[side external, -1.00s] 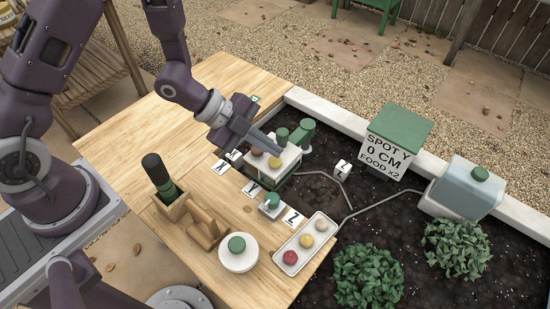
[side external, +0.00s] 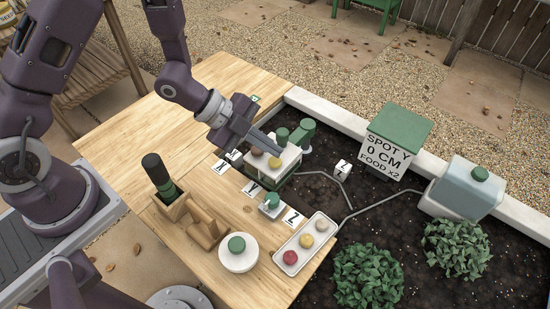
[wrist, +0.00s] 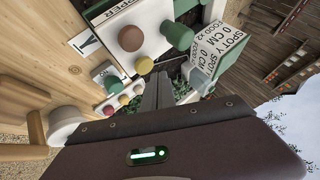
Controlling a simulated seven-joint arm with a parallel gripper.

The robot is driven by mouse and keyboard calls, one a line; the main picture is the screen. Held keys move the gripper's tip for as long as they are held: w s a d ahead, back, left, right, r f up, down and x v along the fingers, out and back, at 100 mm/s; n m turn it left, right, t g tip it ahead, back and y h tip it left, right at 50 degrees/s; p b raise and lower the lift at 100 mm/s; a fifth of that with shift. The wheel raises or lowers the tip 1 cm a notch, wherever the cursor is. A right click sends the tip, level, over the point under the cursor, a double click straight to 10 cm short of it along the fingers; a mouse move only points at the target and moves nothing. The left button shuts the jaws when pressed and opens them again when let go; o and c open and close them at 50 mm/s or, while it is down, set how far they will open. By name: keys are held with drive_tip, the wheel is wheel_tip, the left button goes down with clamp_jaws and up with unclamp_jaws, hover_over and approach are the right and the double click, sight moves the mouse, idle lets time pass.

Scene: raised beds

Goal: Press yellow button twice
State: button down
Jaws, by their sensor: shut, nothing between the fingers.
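The yellow button (side external: 275,162) is a small round knob on top of a white and green box (side external: 289,161) at the table's right edge. A brown knob (side external: 257,152) sits beside it on the same box. In the wrist view the yellow button (wrist: 145,65) is just left of my fingertips (wrist: 158,80), with the brown knob (wrist: 131,38) beyond it. My gripper (side external: 279,149) is shut and empty, its fingers slanting down close to the yellow button. I cannot tell whether they touch it.
A green cylinder (side external: 282,136) stands by the box. A white tray (side external: 284,270) holds red, yellow and white round pieces. A green-topped white disc (side external: 238,261), a wooden holder (side external: 171,207) and letter cards share the table. Soil and a sign box (side external: 387,155) lie right.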

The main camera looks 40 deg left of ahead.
sight(270, 160)
drive_tip(key=shift+f, duration=0.4)
drive_tip(key=shift+f, duration=0.55)
idle(0.6)
idle(0.4)
drive_tip(key=shift+r, duration=1)
drive_tip(key=shift+r, duration=2.5)
